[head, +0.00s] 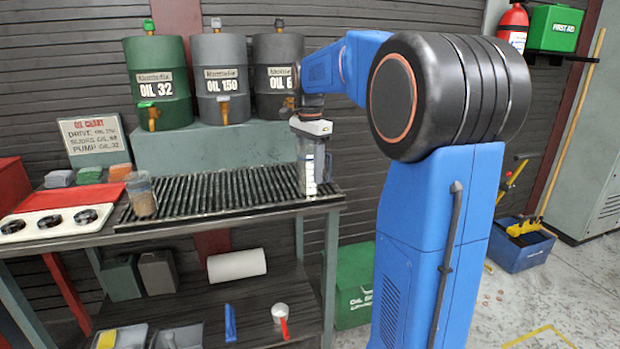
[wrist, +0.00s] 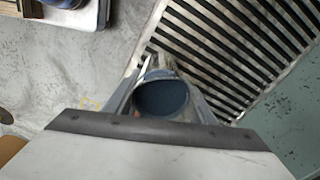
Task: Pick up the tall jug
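In the wrist view I look down at the round mouth of the tall jug (wrist: 168,98), dark blue-grey inside. My gripper (head: 312,146) points down over it, with one finger on each side. My gripper also shows in the wrist view (wrist: 163,90), its fingers straddling the jug close to its sides. I cannot tell whether they press on it. The jug's base appears to rest on the grate.
A shorter clear jug (head: 141,194) with brown contents stands at the grate's left end. Three oil drums (head: 158,85) stand on a grey-green block behind. A white tray (head: 45,222) with black round parts is at the left. The middle of the grate is clear.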

